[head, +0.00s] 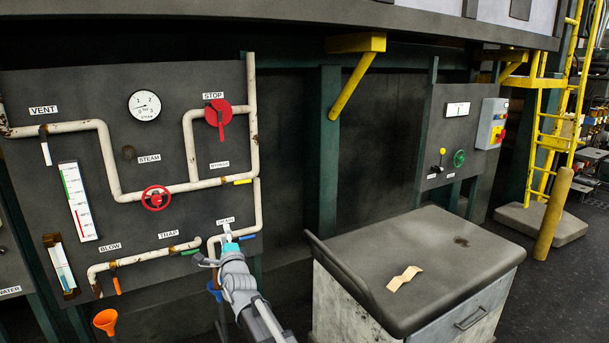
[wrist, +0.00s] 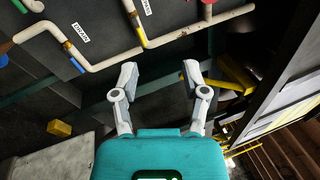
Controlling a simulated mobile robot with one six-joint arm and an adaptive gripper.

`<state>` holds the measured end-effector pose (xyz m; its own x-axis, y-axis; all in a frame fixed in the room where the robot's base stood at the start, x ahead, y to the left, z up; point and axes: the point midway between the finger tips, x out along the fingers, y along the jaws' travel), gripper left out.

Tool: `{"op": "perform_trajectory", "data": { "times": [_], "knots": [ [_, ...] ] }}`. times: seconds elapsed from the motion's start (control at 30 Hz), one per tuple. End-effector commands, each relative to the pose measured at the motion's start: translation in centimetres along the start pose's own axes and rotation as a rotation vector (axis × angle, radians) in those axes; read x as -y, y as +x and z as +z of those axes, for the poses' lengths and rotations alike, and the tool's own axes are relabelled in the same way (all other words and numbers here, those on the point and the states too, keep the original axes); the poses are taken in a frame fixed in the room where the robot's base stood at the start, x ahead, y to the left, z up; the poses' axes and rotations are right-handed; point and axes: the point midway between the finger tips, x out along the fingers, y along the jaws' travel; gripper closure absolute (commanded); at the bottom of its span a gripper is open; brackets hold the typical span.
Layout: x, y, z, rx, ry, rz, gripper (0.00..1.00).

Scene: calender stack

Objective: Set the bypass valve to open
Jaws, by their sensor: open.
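The bypass valve's yellow handle (head: 242,182) is on the upper pipe near its right-hand joint, just right of the BYPASS label (head: 219,165). The handle appears to lie along the pipe. It also shows in the wrist view as a yellow lever (wrist: 140,36) near the upper middle, beyond my left finger. My gripper (wrist: 160,76) is open and empty, its two fingers spread apart and apart from the handle. In the head view my gripper (head: 214,247) is below the bypass handle, in front of the drain pipe, partly hiding that area.
The blue drain handle (head: 247,237) and green trap handle (head: 190,252) are close to my gripper. A red handwheel (head: 156,198) and red stop handle (head: 218,112) are on nearby pipes. A grey-topped cabinet (head: 450,250) stands at right. A yellow bracket (head: 350,75) juts out above.

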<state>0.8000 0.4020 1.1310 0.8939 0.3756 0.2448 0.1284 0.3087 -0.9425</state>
Motion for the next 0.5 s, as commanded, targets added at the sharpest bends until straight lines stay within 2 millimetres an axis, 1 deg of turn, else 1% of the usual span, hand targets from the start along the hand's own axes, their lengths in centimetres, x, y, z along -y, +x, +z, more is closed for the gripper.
{"op": "perform_trajectory", "data": {
  "times": [0.17, 0.27, 0.37, 0.5],
  "knots": [
    [1.5, -0.7, -2.7, -0.06, 0.164, -0.052, 0.42],
    [2.5, -1.4, -4.7, -0.107, 0.292, -0.096, 0.42],
    [3.8, -2.3, -7.6, -0.17, 0.46, -0.16, 0.42],
    [5.3, -4.2, -12.1, -0.268, 0.718, -0.271, 0.42]
  ]
}}
